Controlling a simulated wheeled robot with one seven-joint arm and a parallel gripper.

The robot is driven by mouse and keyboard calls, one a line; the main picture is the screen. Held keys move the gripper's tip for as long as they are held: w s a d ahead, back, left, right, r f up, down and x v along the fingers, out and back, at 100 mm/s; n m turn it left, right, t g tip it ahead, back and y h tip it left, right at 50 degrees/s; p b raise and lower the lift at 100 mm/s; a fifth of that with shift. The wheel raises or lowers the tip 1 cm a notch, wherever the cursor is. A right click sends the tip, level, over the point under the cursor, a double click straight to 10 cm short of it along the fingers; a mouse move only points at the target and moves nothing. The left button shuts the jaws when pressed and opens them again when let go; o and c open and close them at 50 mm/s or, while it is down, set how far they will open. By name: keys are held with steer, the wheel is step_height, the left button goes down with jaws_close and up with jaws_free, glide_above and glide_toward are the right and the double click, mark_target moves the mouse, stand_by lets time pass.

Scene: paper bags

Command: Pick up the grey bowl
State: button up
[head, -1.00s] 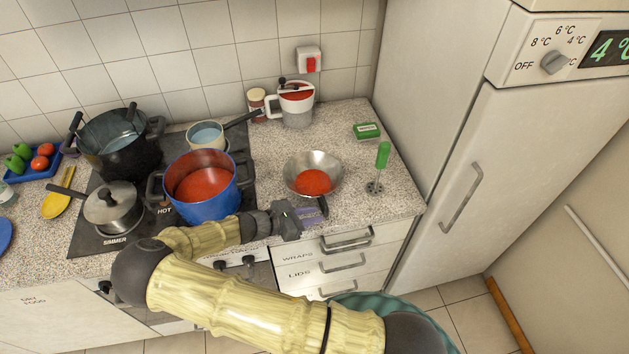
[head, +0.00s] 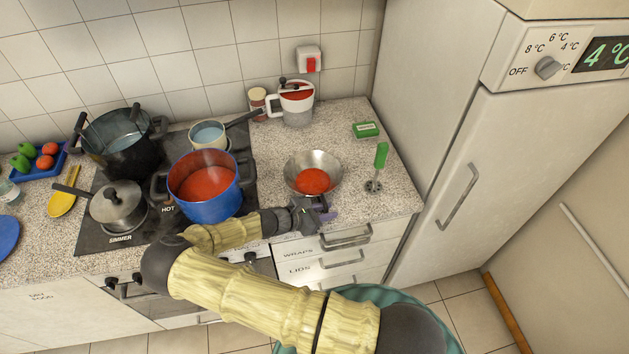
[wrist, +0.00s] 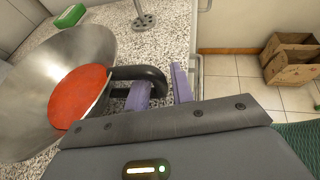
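The grey metal bowl (head: 318,160) stands on the speckled counter with red contents in it. It fills the left of the wrist view (wrist: 40,75). A dark loop-shaped handle (wrist: 150,73) juts from its side towards my gripper. My gripper (head: 325,210) is at the bowl's front, near the counter's front edge. In the wrist view its two purple fingers (wrist: 160,88) are apart, one overlapping the loop and the other beyond its outer bar. The outer bar appears between them; contact cannot be told.
A blue pot (head: 210,210) of red contents stands on the hob left of the bowl. A green-handled masher (head: 380,158) and green box (head: 366,129) are to the right. A white jug (head: 297,108) stands behind. The fridge (head: 480,170) bounds the right side.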

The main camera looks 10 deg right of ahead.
steer(key=shift+c, duration=0.2)
jaws_close()
steer(key=shift+r, duration=0.1)
step_height(320, 180, up, 18)
steer(key=b, duration=0.4)
stand_by(0.4)
stand_by(0.3)
steer(key=shift+c, duration=1.4)
jaws_free()
jaws_close()
